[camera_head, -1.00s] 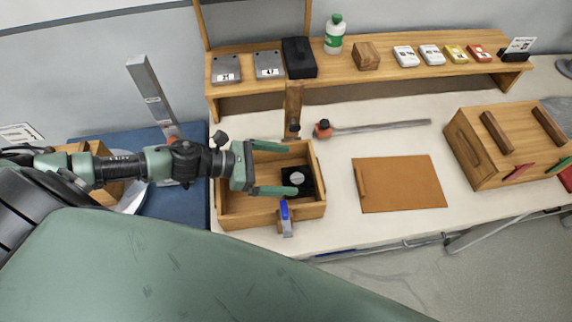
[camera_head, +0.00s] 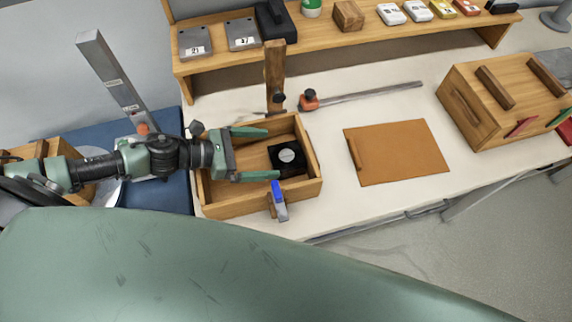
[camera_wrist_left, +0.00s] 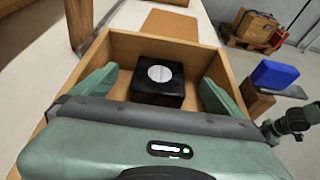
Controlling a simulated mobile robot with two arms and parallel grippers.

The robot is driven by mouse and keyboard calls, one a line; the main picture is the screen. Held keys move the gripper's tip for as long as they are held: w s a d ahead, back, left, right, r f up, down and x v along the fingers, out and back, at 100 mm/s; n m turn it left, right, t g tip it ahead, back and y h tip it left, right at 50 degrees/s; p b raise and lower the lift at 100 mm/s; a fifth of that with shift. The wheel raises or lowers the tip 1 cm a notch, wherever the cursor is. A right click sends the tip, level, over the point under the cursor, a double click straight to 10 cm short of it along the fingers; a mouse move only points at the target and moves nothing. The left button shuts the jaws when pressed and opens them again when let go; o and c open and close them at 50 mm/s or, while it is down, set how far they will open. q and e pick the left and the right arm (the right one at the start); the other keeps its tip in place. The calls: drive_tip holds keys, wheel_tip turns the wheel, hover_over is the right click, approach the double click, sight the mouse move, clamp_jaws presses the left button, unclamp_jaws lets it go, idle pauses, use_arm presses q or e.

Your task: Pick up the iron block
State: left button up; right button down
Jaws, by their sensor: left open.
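The iron block, a black square block with a light round disc on top (camera_head: 289,156), sits inside an open wooden box on the white table. It also shows in the left wrist view (camera_wrist_left: 158,84), ahead of and between the fingers. The wooden box (camera_head: 235,208) stands at the left end of the table. My left gripper (camera_head: 272,153) is open and reaches over the box from the left. Its fingertips are near the block, one on either side in the wrist view, and I see no contact. My right gripper is not in view.
A wooden post (camera_head: 275,75) stands behind the box. A long bar clamp (camera_head: 365,93) and a brown board (camera_head: 396,152) lie to the right. A wooden shelf (camera_head: 330,35) runs along the back.

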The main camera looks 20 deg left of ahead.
sight(283, 156)
use_arm(q)
drive_tip(key=shift+d+f+b, duration=0.2)
drive_tip(key=shift+f+b, duration=0.35)
drive_tip(key=shift+f, duration=0.55)
drive_tip(key=shift+p+x, duration=0.5)
drive_tip(key=shift+x, duration=0.3)
drive_tip(key=p+x, duration=0.1)
drive_tip(key=x, duration=0.4)
drive_tip(key=shift+w+r+p, duration=0.1)
drive_tip(key=shift+r+p, duration=0.1)
drive_tip(key=shift+p, duration=0.2)
drive_tip(key=shift+w+d+f, duration=0.25)
drive_tip(key=shift+d+f, duration=0.1)
drive_tip(key=shift+f, duration=0.05)
drive_tip(key=c, duration=1.9)
drive_tip(key=shift+r, duration=0.2)
drive_tip(key=shift+c, duration=1.1)
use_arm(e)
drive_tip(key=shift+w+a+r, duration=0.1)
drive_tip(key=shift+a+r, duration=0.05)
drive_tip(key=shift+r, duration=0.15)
use_arm(q)
drive_tip(key=shift+r, duration=0.1)
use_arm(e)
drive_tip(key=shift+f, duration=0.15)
